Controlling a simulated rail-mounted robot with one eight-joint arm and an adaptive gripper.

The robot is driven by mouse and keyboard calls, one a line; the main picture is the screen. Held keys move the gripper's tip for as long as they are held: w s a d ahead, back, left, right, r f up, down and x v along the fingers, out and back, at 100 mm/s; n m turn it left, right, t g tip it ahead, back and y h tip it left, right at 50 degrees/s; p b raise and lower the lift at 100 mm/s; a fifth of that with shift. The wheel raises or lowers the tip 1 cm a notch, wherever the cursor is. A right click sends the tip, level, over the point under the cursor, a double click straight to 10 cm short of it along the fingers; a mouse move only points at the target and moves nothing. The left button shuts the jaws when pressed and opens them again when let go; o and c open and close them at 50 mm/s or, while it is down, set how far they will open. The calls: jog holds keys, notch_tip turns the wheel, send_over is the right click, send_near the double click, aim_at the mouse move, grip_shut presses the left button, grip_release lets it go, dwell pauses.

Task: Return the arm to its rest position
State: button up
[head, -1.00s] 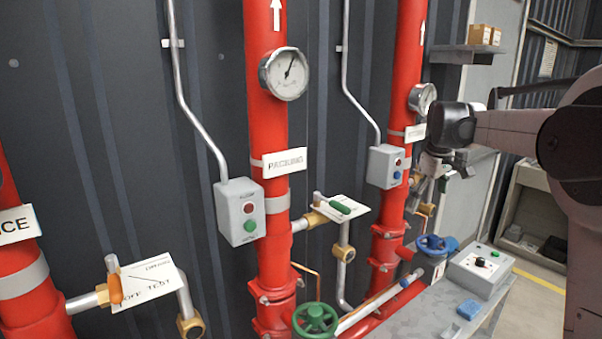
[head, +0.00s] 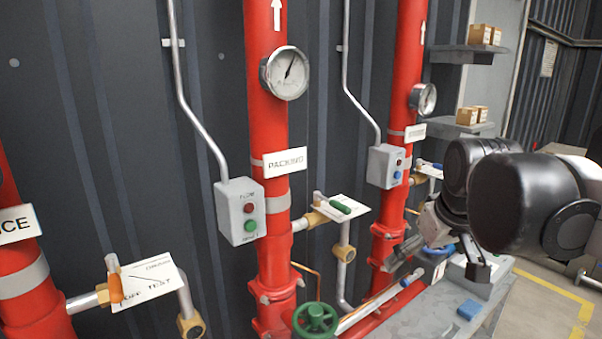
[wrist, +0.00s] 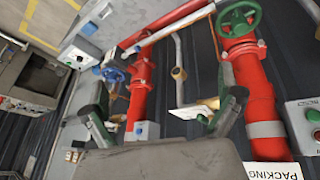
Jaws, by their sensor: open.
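My arm is on the right in the head view, folded toward the camera with its large black joint in front. Beyond the fingers are a red pipe (wrist: 141,90) and the blue handwheel.
A green handwheel (head: 316,320) sits low on the middle red pipe (head: 268,130). Push-button boxes (head: 240,212) and gauges (head: 285,73) are on or beside the pipes. The grey bench (head: 425,315) holds a blue block (head: 468,309). Shelves with small boxes (head: 480,35) hang behind.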

jog(key=s+a+f+m+t, duration=0.1)
jog(key=s+a+f+m, duration=0.1)
jog(key=s+f, duration=0.7)
jog(key=s+a, duration=0.1)
jog(key=s, duration=0.3)
jog(key=shift+t, duration=0.4)
